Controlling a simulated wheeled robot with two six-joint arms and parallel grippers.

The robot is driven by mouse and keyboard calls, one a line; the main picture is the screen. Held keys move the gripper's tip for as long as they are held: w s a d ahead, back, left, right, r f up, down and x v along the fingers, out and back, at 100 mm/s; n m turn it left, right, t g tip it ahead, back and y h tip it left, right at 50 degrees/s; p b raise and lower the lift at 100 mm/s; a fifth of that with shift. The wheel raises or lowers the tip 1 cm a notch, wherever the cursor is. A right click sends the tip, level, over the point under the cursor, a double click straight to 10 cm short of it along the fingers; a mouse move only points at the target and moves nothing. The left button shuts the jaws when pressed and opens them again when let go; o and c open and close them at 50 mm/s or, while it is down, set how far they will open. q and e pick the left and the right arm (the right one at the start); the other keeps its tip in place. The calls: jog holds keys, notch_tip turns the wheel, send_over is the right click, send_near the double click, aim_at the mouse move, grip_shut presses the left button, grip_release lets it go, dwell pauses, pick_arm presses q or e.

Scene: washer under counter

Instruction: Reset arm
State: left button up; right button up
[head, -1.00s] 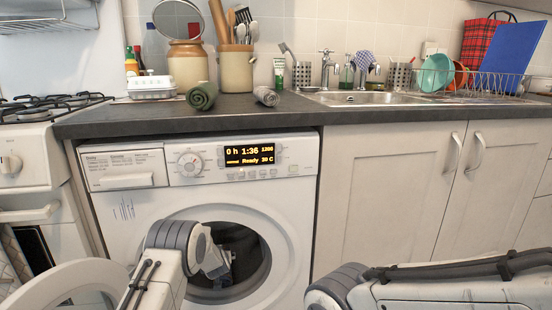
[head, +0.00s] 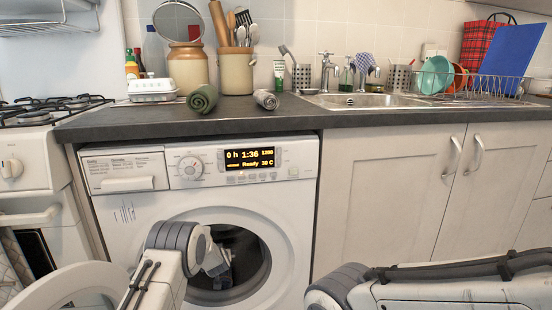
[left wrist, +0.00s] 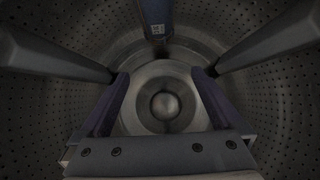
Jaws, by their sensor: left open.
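The white washing machine (head: 205,190) stands under the counter with its round opening uncovered. Its door (head: 45,288) is swung open at the lower left. My left arm reaches into the opening, and its gripper is hidden from the head view. In the left wrist view my left gripper (left wrist: 160,75) is open and empty inside the perforated drum (left wrist: 265,95), facing the round metal hub (left wrist: 165,104) at the back. No cloth shows in the drum there. My right arm lies at the lower right of the head view, and its gripper is out of frame.
The counter (head: 225,118) above holds a rolled green cloth (head: 202,100), a rolled grey cloth (head: 266,99) and jars. A sink (head: 365,100) and a dish rack (head: 480,88) are at the right. A stove (head: 30,135) stands at the left, and closed cabinets (head: 390,190) stand right of the washer.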

pick_arm(q)
jog(key=p+v, duration=0.3)
jog(key=v, duration=0.5)
jog(key=b+x, duration=0.4)
jog(key=x, duration=0.6)
jog(key=shift+w+f+b, duration=0.15)
jog(key=shift+f+b, duration=0.15)
jog(key=shift+b, duration=0.1)
jog(key=s+d+r+p, duration=0.1)
jog(key=s+d+p, duration=0.1)
jog(key=s, duration=0.8)
jog(key=s+d+r+p, duration=0.1)
jog(key=s+p, duration=0.3)
jog(key=s, duration=0.6)
jog(key=s+d+r+p, duration=0.1)
jog(key=s+d+p, duration=0.1)
jog(key=s, duration=0.8)
jog(key=shift+s+d+p, duration=0.3)
jog(key=shift+d+p, duration=0.1)
jog(key=shift+d, duration=0.25)
